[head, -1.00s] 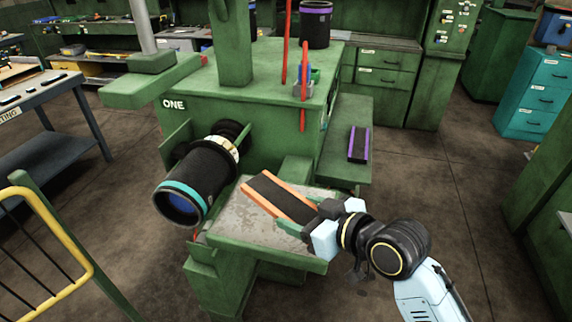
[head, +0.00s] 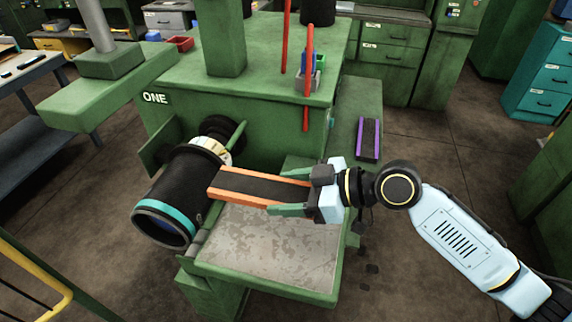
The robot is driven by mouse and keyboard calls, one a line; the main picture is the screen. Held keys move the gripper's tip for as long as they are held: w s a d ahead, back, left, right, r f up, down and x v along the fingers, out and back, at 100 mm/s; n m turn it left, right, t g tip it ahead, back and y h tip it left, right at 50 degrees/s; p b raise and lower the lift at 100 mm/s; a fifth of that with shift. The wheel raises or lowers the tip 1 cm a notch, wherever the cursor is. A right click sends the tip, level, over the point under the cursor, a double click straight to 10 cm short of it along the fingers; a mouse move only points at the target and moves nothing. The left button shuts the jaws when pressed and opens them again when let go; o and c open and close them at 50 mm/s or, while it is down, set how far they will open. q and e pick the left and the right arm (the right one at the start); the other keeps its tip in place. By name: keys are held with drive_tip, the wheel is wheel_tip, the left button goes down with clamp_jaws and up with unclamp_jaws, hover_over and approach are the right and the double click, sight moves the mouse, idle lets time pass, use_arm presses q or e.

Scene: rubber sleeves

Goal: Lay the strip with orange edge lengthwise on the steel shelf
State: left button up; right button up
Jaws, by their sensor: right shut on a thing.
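The strip with orange edges (head: 258,187) is a dark flat band with an orange border along each long side. My right gripper (head: 292,193) is shut on its right end, with a green finger on either side. The strip points left, its free end close to the black roller with a teal ring (head: 178,195). It appears over the far part of the steel shelf (head: 275,245), a worn grey plate with a green rim; I cannot tell whether it touches. The near part of the shelf is bare. My left gripper is not in view.
The green machine marked ONE (head: 240,110) stands behind the shelf. A strip with purple edges (head: 368,138) lies on a green side ledge to the right. A yellow rail (head: 40,280) is at lower left.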

drive_tip(key=b, duration=0.5)
hover_over(290, 234)
drive_tip(key=f, duration=0.6)
drive_tip(key=shift+w+a, duration=0.1)
drive_tip(key=shift+a, duration=0.15)
drive_tip(key=shift+f, duration=0.4)
use_arm(q)
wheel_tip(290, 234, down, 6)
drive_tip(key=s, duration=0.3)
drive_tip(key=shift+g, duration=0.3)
drive_tip(key=shift+b, duration=0.45)
use_arm(e)
drive_tip(key=shift+f, duration=0.3)
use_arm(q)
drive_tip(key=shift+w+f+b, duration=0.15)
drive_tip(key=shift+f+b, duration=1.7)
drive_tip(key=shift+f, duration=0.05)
use_arm(e)
drive_tip(key=shift+d+f, duration=0.2)
drive_tip(key=shift+f, duration=1.9)
drive_tip(key=o, duration=1.1)
